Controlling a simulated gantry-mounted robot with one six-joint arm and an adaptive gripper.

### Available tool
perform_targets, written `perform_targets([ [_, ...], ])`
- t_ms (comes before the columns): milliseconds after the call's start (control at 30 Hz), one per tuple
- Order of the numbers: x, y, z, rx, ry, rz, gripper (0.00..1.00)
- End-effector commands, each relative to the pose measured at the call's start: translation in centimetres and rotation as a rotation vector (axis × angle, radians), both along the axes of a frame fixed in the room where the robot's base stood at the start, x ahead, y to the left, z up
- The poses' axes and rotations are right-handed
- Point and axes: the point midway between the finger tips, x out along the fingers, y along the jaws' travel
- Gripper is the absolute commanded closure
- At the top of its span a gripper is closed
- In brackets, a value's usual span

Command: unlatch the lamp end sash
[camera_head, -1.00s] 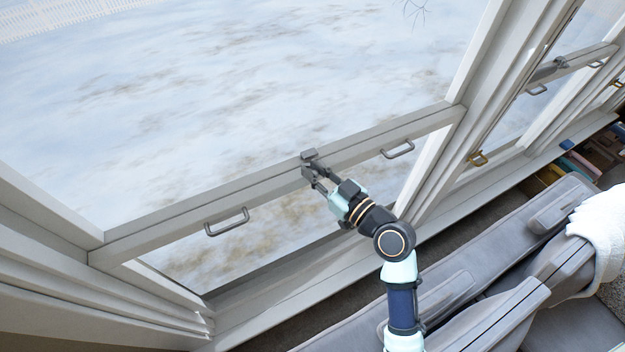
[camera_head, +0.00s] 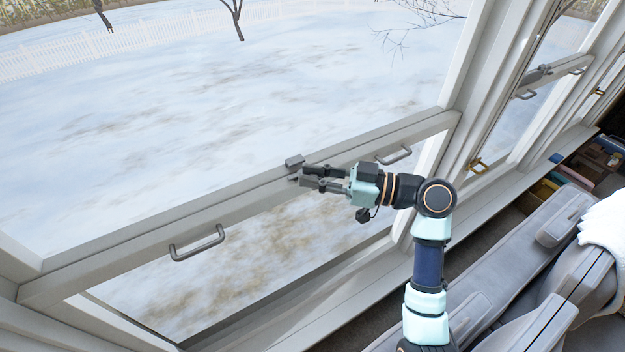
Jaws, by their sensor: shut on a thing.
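The near window sash (camera_head: 243,205) is a pale wooden frame whose rail runs from lower left to upper right. A dark grey latch (camera_head: 294,161) sits on the rail near its middle, with a small lever part (camera_head: 294,178) just below it. My gripper (camera_head: 304,177) reaches in from the right, pointing left, and is shut on the latch lever; its fingers partly hide the lever. Two grey pull handles, a left one (camera_head: 197,243) and a right one (camera_head: 395,156), are on the rail either side. No lamp is in view.
Another sash with a similar latch (camera_head: 540,72) and a handle (camera_head: 526,95) is at the upper right. A brass catch (camera_head: 478,164) is on the post between. A grey cushioned sofa (camera_head: 520,250) with a white throw (camera_head: 607,230) fills the lower right.

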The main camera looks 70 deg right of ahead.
Motion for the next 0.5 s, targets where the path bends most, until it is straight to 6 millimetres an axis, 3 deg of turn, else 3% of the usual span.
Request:
perform_targets([
  [300, -0.01, -0.05, -0.09, 0.002, 0.002, 0.001, 1.0],
  [333, -0.01, -0.05, -0.1, 0.002, 0.002, 0.0, 0.8],
  [467, -0.01, -0.05, -0.09, 0.002, 0.001, 0.0, 0.59],
  [500, -0.01, -0.04, -0.08, 0.001, 0.001, 0.0, 0.59],
])
